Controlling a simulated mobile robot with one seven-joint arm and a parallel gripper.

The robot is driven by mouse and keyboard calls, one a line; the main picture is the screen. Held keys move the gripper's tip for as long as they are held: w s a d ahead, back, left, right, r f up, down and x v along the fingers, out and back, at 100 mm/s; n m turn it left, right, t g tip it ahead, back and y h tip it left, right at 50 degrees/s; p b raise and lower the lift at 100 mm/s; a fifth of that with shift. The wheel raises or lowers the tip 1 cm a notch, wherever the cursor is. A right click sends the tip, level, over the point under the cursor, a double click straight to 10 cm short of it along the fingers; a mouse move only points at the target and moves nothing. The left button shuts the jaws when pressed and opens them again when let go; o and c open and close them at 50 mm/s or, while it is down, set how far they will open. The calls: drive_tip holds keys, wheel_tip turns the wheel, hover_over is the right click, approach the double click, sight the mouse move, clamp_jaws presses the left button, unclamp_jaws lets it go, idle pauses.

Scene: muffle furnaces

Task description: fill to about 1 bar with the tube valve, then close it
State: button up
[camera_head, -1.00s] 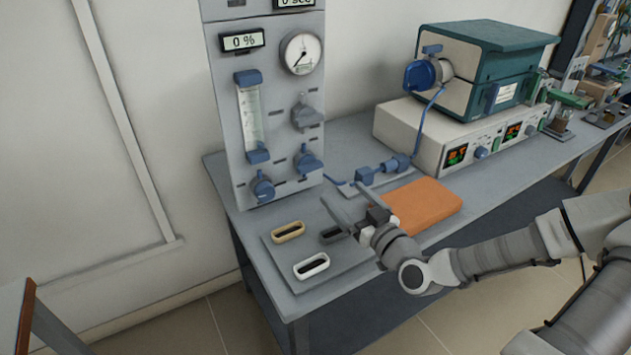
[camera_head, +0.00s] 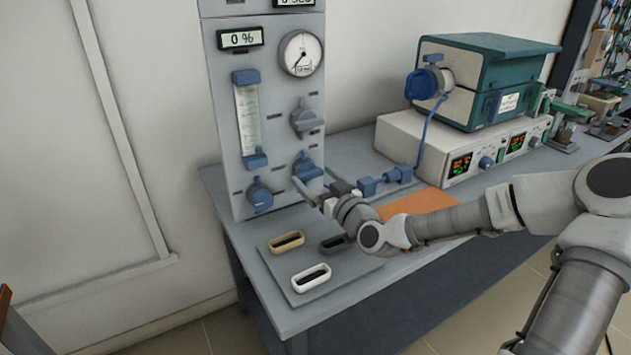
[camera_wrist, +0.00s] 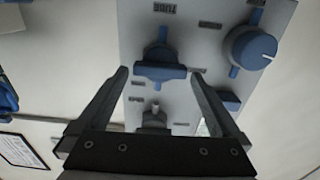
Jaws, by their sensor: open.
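The tube valve (camera_head: 307,168) is a blue-handled valve low on the right of the grey gas panel (camera_head: 232,120). In the wrist view the tube valve (camera_wrist: 160,66) has its bar handle lying crosswise, with a "TUBE" label beside it. My gripper (camera_head: 316,187) is open in front of it. In the wrist view the fingers of my gripper (camera_wrist: 160,74) lie on either side of the handle; I cannot tell whether they touch it. The round gauge (camera_head: 301,54) has its needle toward the lower left; its exact reading is too small to tell.
A grey knob (camera_head: 304,118) sits above the tube valve and a round blue knob (camera_head: 260,195) to its left. Blue fittings (camera_head: 384,180), an orange slab (camera_head: 408,203) and a tray with small boats (camera_head: 311,277) lie nearby. A furnace (camera_head: 478,82) stands behind.

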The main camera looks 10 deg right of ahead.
drive_tip(key=shift+w, duration=0.2)
drive_tip(key=shift+c, duration=0.2)
drive_tip(key=c, duration=1.1)
